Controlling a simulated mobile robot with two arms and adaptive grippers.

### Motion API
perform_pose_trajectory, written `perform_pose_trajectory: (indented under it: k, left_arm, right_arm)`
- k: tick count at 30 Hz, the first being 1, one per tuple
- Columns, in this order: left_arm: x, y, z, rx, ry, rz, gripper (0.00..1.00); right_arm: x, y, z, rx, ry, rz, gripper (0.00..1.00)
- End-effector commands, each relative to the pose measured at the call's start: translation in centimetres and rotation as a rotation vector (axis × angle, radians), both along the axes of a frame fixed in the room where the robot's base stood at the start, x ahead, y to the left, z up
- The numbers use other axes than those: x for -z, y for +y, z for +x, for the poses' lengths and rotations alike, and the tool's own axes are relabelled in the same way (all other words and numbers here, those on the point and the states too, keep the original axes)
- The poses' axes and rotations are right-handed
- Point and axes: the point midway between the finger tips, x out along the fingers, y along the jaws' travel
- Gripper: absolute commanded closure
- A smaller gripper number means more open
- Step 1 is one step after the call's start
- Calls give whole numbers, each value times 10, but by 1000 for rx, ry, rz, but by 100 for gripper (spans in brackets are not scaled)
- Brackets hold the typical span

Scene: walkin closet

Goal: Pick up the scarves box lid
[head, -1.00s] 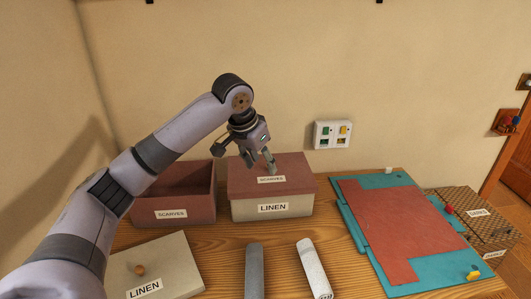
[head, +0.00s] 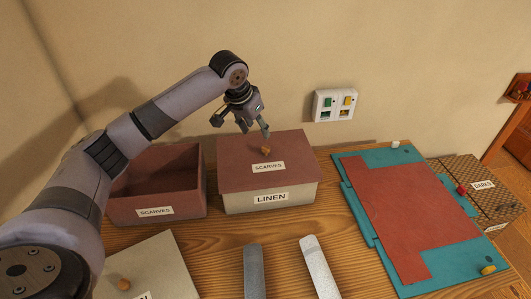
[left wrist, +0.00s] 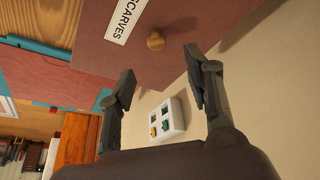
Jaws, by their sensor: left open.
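The scarves box lid (head: 235,165) is dull red with a SCARVES label and a small wooden knob (head: 266,150). It lies on top of the pale LINEN box (head: 305,192). My left gripper (head: 253,128) is open and empty, above the lid's back part, close to the knob. In the left wrist view the knob (left wrist: 156,41) lies just beyond the gap between the open fingertips (left wrist: 157,70), apart from them. The open red scarves box (head: 155,208) stands to the left, without a lid. My right gripper is not in view.
The pale linen lid (head: 160,262) lies on the wooden table at front left. Two grey bars (head: 253,270) lie at the front. A teal folder with a red sheet (head: 415,220) lies right, beside a patterned box (head: 470,180). A switch panel (head: 335,105) is on the wall.

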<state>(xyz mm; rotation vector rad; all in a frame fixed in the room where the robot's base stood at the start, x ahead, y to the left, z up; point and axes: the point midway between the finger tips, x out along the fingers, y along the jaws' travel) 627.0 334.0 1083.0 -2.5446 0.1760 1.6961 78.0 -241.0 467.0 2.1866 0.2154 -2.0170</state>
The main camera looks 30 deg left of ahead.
Motion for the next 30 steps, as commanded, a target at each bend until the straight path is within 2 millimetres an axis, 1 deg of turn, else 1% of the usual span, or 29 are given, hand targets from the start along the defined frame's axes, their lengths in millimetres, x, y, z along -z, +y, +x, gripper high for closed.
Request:
perform_pose_trajectory:
  k: [1,3,6,11,14,18,21,25,30]
  left_arm:
    - [9,-1,4,-1,5,-1,53]
    - [21,-1,9,-1,4,-1,53]
    - [35,-2,14,-1,3,0,53]
    - [45,-3,18,0,1,0,53]
    - [52,-5,20,0,3,0,53]
    - [71,-11,25,0,5,1,53]
    - [85,-11,30,-1,2,0,53]
    - [94,-12,34,1,1,1,53]
    - [95,-12,34,1,0,0,53]
  right_arm:
    - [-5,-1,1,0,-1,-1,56]
    - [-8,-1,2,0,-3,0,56]
    - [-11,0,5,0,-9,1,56]
    - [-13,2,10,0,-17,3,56]
    - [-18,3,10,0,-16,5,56]
    - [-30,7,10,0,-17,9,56]
    - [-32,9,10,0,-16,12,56]
    - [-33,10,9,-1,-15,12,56]
    - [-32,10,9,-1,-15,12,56]
